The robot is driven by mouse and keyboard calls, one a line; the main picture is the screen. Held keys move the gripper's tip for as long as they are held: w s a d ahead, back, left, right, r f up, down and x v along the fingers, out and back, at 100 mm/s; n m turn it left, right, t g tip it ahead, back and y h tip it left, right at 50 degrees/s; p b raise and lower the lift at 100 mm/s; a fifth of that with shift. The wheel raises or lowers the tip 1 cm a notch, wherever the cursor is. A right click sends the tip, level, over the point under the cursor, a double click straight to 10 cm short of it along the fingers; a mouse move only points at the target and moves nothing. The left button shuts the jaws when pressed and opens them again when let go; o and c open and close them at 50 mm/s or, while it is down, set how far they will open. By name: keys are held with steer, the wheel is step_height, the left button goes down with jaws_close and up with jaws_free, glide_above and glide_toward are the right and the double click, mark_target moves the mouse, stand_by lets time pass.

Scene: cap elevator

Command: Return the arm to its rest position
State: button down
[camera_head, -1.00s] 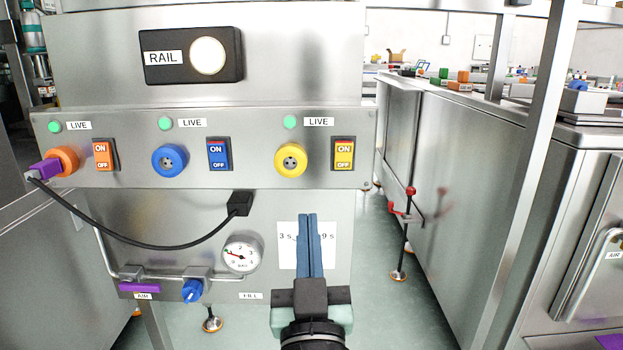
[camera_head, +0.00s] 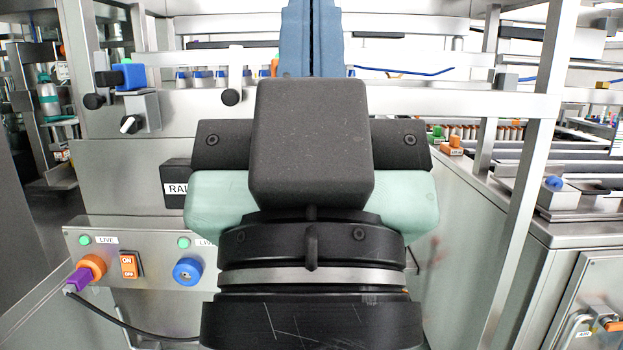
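My gripper (camera_head: 311,38) fills the middle of the head view, raised close to the camera. Its two blue fingers point up and lie side by side with only a thin line between them. They look shut, with nothing seen between them; the tips run out of the top of the picture. My dark wrist and the pale green gripper sides hide much of the panel behind.
Behind stands a steel panel with the RAIL box (camera_head: 176,184), an orange switch (camera_head: 129,265), a blue socket (camera_head: 187,271) and a purple plug (camera_head: 80,279) with a black cable. A steel post (camera_head: 527,160) and a steel cabinet (camera_head: 580,230) stand at right.

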step_height(320, 180, up, 20)
steer(key=p, duration=1.8)
steer(key=shift+r, duration=0.2)
